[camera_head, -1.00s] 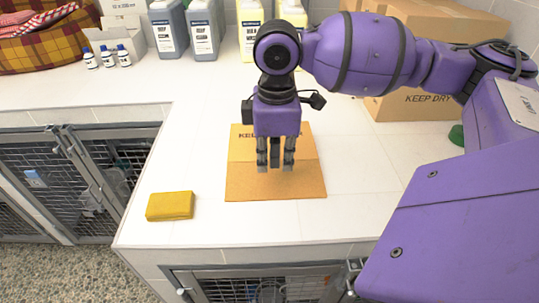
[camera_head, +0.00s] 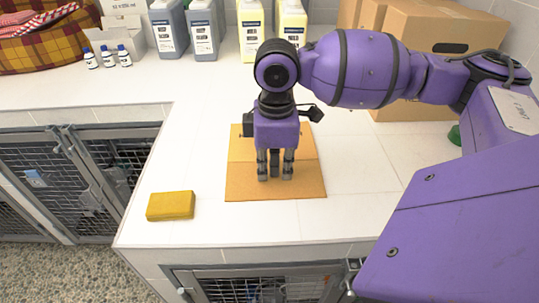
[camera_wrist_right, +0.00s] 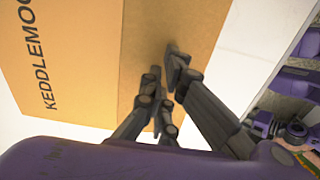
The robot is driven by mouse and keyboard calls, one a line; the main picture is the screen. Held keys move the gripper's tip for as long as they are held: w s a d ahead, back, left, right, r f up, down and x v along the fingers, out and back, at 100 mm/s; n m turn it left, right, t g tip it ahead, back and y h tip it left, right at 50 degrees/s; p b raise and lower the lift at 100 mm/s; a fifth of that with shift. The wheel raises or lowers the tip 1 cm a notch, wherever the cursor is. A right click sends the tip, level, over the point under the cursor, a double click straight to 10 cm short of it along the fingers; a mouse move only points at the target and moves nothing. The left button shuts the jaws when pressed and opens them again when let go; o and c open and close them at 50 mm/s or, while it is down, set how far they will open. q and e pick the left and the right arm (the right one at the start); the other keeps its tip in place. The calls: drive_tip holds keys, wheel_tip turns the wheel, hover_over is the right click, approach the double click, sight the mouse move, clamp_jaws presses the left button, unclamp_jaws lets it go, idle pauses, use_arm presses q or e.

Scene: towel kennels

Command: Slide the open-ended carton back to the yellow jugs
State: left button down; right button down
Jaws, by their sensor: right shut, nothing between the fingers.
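The orange-brown carton (camera_head: 241,148) lies on the white counter near its front edge. Its paler far part bears printed text, which shows in the right wrist view (camera_wrist_right: 70,55); the nearer part is darker. Two yellow jugs (camera_head: 251,32) (camera_head: 291,24) stand at the back, beyond the carton and partly behind my right arm. My right gripper (camera_head: 275,178) points down over the carton's darker near part. In the right wrist view its fingers (camera_wrist_right: 166,75) are shut and empty. I cannot tell whether they touch the carton. My left gripper is not in view.
A yellow sponge-like block (camera_head: 170,205) lies left of the carton. Grey-blue jugs (camera_head: 203,32) and small bottles (camera_head: 107,57) stand at the back left. Large cardboard boxes (camera_head: 430,35) stand at the back right. The counter between carton and jugs looks clear.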

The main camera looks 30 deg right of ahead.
drive_tip(key=shift+w+d+r, duration=0.1)
drive_tip(key=shift+w+d, duration=0.25)
drive_tip(key=shift+w, duration=0.3)
drive_tip(key=shift+w+d+p, duration=0.3)
drive_tip(key=shift+w+d, duration=0.05)
drive_tip(key=shift+w, duration=0.25)
drive_tip(key=shift+w+d+p, duration=0.3)
drive_tip(key=shift+w+d, duration=0.05)
drive_tip(key=shift+w, duration=0.2)
drive_tip(key=shift+w+d, duration=0.45)
drive_tip(key=shift+w, duration=0.25)
drive_tip(key=shift+w+d+p, duration=0.15)
drive_tip(key=shift+w+d, duration=0.25)
drive_tip(key=shift+w, duration=0.3)
drive_tip(key=shift+w+d+p, duration=0.15)
drive_tip(key=shift+w+d, duration=0.25)
drive_tip(key=shift+w, duration=0.25)
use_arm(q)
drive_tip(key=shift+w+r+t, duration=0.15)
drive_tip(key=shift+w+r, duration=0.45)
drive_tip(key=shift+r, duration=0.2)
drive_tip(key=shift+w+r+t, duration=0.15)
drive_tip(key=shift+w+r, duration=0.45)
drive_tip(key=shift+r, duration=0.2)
use_arm(e)
drive_tip(key=shift+w+d, duration=0.4)
drive_tip(key=shift+w, duration=0.25)
drive_tip(key=shift+w+d, duration=0.35)
drive_tip(key=shift+w, duration=0.25)
drive_tip(key=shift+w, duration=0.1)
